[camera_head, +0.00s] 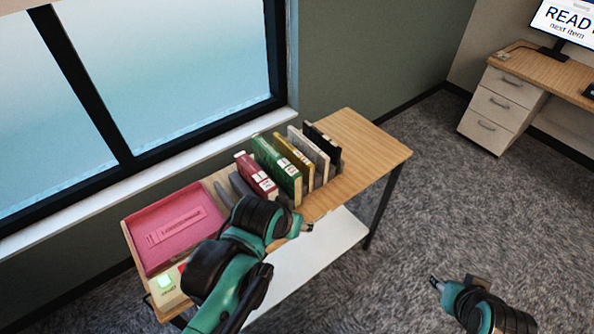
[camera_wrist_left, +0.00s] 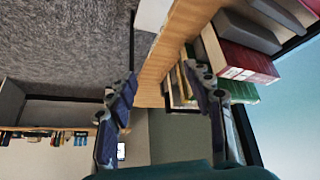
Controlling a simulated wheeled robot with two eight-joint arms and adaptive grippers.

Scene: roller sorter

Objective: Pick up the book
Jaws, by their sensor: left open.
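A row of upright books stands on the wooden table: a dark red book (camera_head: 254,176), a green book (camera_head: 275,168), a yellow book (camera_head: 294,160), a white book (camera_head: 309,152) and a black book (camera_head: 323,144). My left gripper (camera_head: 306,228) is in front of the row at the table's front edge, apart from the books. In the left wrist view its fingers (camera_wrist_left: 162,92) are spread and empty. The red book (camera_wrist_left: 245,62) and green book (camera_wrist_left: 238,90) show there beside the right finger. My right gripper (camera_head: 436,284) is over the carpet at lower right; its fingers are too small to judge.
A pink tray (camera_head: 180,228) lies at the table's left end, with a box with a green light (camera_head: 166,283) in front. Grey dividers (camera_head: 240,186) stand by the books. The table's right end (camera_head: 365,150) is clear. A white lower shelf (camera_head: 325,250) juts out below.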

